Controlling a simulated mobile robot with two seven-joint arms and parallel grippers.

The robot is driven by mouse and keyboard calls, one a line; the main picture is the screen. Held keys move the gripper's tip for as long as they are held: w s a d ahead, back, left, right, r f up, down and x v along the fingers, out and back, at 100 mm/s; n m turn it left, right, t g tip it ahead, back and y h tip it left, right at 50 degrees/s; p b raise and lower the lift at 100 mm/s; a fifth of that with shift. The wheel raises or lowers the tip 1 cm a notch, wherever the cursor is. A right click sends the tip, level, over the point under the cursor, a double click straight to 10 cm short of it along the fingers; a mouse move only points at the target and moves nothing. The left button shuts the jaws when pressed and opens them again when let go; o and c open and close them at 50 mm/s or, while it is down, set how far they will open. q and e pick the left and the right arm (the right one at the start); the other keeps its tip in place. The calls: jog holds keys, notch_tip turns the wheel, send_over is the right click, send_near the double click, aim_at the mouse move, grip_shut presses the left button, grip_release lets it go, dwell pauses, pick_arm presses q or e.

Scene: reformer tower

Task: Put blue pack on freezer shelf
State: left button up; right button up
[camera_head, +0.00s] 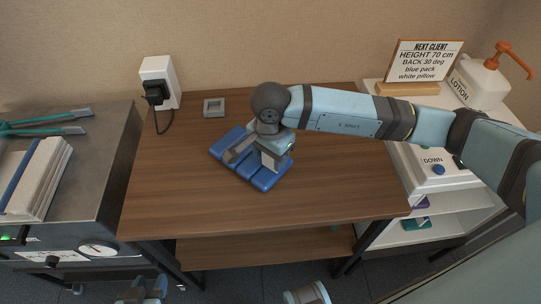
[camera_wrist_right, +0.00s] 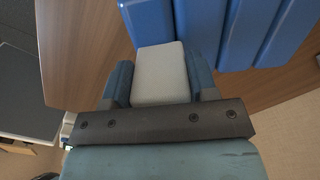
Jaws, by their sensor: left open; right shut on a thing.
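The blue pack (camera_head: 262,178), a ridged slab of several segments, is over the wooden table (camera_head: 340,190); I cannot tell whether it touches the top. In the right wrist view, the fingers (camera_wrist_right: 160,85) close around a pale grey block (camera_wrist_right: 160,72) beside the pack's blue segments (camera_wrist_right: 225,30). My left gripper (camera_head: 148,290) is open and empty at the bottom edge, low in front of the table. No shelf is clearly recognisable as the freezer's.
A white shelf unit (camera_head: 440,225) at right holds purple and teal items, with a "DOWN" button box (camera_head: 435,172) above. A sign (camera_head: 425,62) and lotion bottle (camera_head: 483,85) stand behind. A metal unit (camera_head: 100,165) with towels is left. A small grey square (camera_head: 214,107) lies on the table.

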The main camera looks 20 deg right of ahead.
jog(key=shift+f+b, duration=0.35)
jog(key=shift+f, duration=0.15)
jog(key=o, duration=1.4)
jog(key=shift+r, duration=0.1)
